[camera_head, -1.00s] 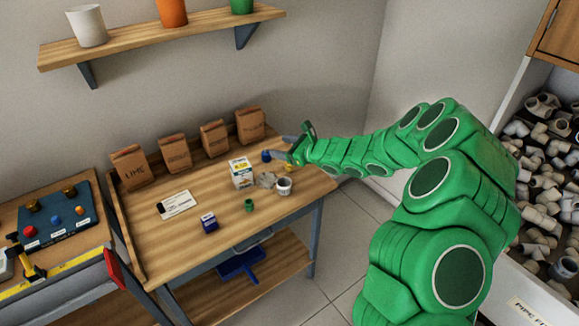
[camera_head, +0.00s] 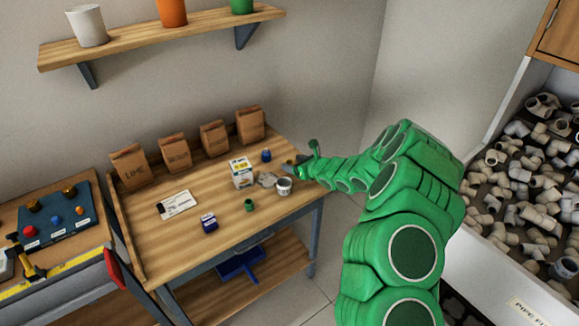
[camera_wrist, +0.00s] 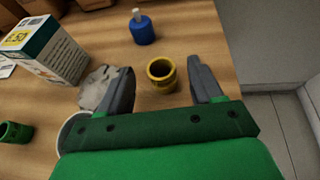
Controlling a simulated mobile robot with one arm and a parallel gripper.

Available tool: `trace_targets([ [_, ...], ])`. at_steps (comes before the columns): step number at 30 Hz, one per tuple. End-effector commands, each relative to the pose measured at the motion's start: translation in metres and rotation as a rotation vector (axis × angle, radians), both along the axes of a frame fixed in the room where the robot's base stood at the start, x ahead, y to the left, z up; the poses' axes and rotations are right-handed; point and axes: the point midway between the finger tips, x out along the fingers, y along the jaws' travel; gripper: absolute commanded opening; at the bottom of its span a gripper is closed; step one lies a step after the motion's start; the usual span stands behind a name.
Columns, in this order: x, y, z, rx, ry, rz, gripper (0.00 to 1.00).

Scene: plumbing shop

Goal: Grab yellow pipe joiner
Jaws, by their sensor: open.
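The yellow pipe joiner (camera_wrist: 162,75) is a short, hollow yellow ring standing upright on the wooden table, seen in the wrist view. My gripper (camera_wrist: 161,88) is open, with one grey finger to the left of the joiner and the other to its right. Neither finger appears to touch it. In the head view my gripper (camera_head: 290,164) is over the right end of the table, and the joiner is hidden there.
A blue bottle (camera_wrist: 142,27) stands beyond the joiner. A box (camera_head: 241,172), a grey rag (camera_wrist: 98,87), a white cup (camera_head: 284,186) and a green joiner (camera_head: 249,205) are to the left. The table's edge (camera_wrist: 234,70) is close on the right.

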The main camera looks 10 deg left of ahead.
Motion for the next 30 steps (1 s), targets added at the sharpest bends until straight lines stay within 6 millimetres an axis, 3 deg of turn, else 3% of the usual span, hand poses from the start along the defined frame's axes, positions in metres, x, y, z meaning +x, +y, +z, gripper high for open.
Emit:
trace_targets([
  [15,0.026,0.032,-0.019,-0.003,0.001,0.000,0.65],
  [25,0.028,0.035,-0.020,-0.002,0.001,0.000,0.65],
  [26,0.028,0.035,-0.020,-0.001,0.001,0.000,0.64],
  [30,0.028,0.035,-0.020,-0.001,0.001,0.000,0.42],
])
